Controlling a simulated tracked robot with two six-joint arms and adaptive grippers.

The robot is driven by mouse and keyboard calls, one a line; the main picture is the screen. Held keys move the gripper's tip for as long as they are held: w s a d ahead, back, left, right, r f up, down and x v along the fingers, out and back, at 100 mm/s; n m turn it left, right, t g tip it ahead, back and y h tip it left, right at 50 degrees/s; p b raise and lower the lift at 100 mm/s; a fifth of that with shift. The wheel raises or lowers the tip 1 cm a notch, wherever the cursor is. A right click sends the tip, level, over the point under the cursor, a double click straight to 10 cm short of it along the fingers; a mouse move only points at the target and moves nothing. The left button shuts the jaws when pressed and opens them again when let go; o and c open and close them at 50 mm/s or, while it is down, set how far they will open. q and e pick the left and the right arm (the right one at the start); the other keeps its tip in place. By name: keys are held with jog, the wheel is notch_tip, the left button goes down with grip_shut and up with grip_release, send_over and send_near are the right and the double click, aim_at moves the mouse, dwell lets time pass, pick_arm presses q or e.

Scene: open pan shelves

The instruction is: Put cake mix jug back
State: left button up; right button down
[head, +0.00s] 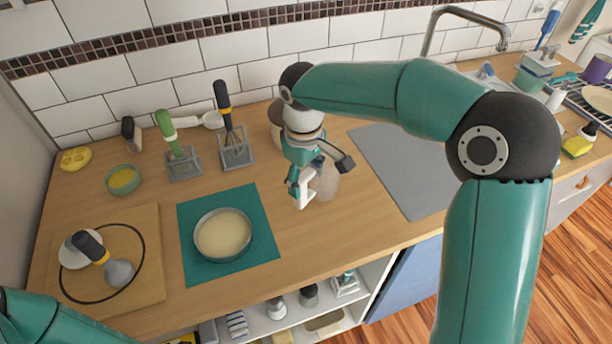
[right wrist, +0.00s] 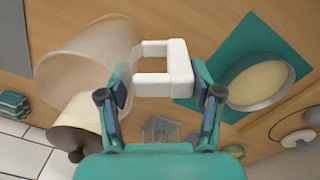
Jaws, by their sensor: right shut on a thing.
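The jug (head: 326,184) is a clear, see-through vessel with a white handle, at the middle of the wooden counter, right of the teal mat. It is partly hidden by my right gripper (head: 307,178). In the right wrist view the jug (right wrist: 88,50) is at upper left, and its white handle (right wrist: 178,50) lies between the fingers of my right gripper (right wrist: 163,84), which is shut on it. I cannot tell whether the jug's base touches the counter. My left gripper is out of view; only part of my left arm shows at bottom left.
A pan (head: 222,235) of pale batter sits on a teal mat (head: 262,258). A cutting board (head: 145,285) is at left. A whisk holder (head: 236,152) and a lidded canister (right wrist: 76,118) stand behind. A grey mat (head: 400,165) to the right is bare. Open shelves lie below.

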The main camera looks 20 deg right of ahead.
jog(key=shift+f+b, duration=0.5)
jog(key=shift+f, duration=0.15)
dwell(0.8)
jog(key=shift+c, duration=0.6)
grip_release()
jog(key=c, duration=0.4)
jog(key=shift+o, duration=0.2)
jog(key=shift+r, duration=0.2)
jog(key=shift+a+r+p, duration=0.15)
jog(key=shift+r+p, duration=3.45)
jog(key=shift+r, duration=0.5)
